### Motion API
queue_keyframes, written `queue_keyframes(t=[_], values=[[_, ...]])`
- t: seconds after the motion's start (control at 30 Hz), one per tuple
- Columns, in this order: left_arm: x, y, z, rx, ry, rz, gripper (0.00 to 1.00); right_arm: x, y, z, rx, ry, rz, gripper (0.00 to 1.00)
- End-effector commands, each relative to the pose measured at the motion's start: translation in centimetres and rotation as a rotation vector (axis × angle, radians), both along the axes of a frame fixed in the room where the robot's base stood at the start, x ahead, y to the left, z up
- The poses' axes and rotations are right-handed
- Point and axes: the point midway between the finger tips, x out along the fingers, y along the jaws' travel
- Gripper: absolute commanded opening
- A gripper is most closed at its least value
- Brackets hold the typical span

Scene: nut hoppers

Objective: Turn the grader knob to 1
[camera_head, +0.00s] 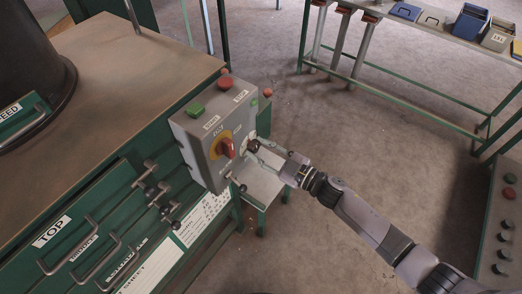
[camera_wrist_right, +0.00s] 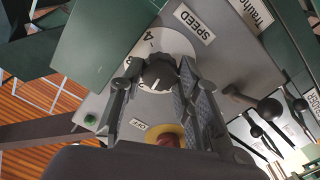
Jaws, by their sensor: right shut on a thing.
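A grey control box (camera_head: 203,146) stands at the end of the green machine. A black knob (camera_wrist_right: 158,72) on a white numbered dial (camera_wrist_right: 165,40) is on the box face; a 4 is readable on the dial, and a white mark shows on the knob. A label reading SPEED (camera_wrist_right: 195,22) is beside the dial. My right gripper (camera_head: 257,147) reaches the box from the right and is shut on the black knob. Its fingers lie on both sides of the knob in the wrist view (camera_wrist_right: 155,85). The fingers hide part of the dial. My left gripper is not in view.
A red switch on a yellow plate (camera_head: 226,148) sits beside the dial. Green (camera_head: 195,110) and red (camera_head: 225,83) buttons are on top of the box. Levers (camera_head: 152,190) stick out below. A shelf with bins (camera_head: 470,22) stands at the back. The floor between is clear.

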Motion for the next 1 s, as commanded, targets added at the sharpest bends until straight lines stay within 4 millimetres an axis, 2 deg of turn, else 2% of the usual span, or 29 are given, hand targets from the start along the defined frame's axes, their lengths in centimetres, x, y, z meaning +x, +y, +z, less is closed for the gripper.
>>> queue_keyframes(t=[0.6,1.0], values=[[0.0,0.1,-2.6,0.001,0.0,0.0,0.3,0.0,0.0,-0.2,-0.332,-0.457,0.0,0.03],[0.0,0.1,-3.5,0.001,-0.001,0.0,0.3,0.0,0.0,-0.1,-0.469,-0.645,0.001,0.03]])
